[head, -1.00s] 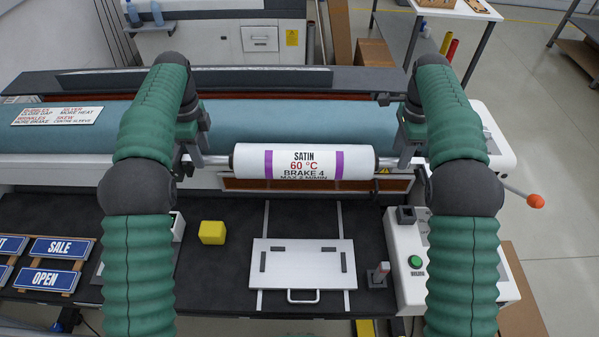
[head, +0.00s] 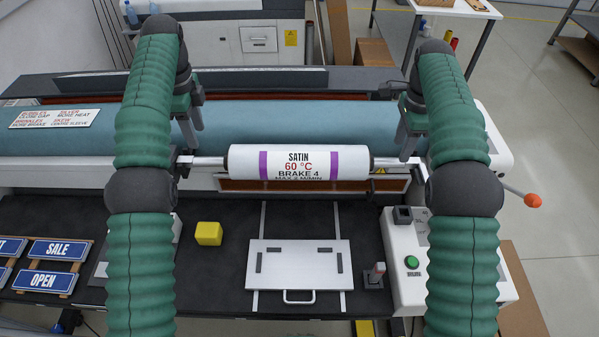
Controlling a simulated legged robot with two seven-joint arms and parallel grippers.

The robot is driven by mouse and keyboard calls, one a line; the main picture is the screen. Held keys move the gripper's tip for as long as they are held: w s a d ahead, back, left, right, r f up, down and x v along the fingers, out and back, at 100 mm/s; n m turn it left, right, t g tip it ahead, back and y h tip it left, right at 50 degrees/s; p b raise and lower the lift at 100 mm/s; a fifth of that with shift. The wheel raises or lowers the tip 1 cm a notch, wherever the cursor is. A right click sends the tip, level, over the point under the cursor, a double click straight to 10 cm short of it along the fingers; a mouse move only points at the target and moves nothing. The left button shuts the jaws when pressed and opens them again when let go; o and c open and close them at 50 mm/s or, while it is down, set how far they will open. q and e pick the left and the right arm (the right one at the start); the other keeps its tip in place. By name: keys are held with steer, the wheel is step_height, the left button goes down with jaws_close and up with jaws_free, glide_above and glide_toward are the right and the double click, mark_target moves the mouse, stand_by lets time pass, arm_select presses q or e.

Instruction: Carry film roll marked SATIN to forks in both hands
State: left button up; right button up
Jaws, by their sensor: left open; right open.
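The white film roll marked SATIN (head: 298,176), with two purple bands, lies level across the front of the machine on a metal shaft. The shaft shows at both ends of the roll. Bracket-like supports sit under the shaft ends, partly hidden, so I cannot tell exactly how the shaft is seated in the forks. My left gripper (head: 190,135) is open above and behind the left shaft end. My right gripper (head: 406,145) is open above and behind the right shaft end. Both look clear of the roll, and their fingertips are partly hidden by my arms.
A blue-green roller (head: 300,115) runs behind the film roll. In front are a white plate with a handle (head: 300,270), a yellow block (head: 208,233), blue signs (head: 45,280) at left, and a control box with a green button (head: 412,262) at right. An orange-tipped lever (head: 533,200) sticks out right.

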step_height(320, 180, up, 4)
steer(key=shift+r, duration=0.1)
arm_select(q)
steer(key=shift+a, duration=0.3)
arm_select(e)
steer(key=shift+a+r, duration=0.35)
steer(key=shift+a, duration=0.3)
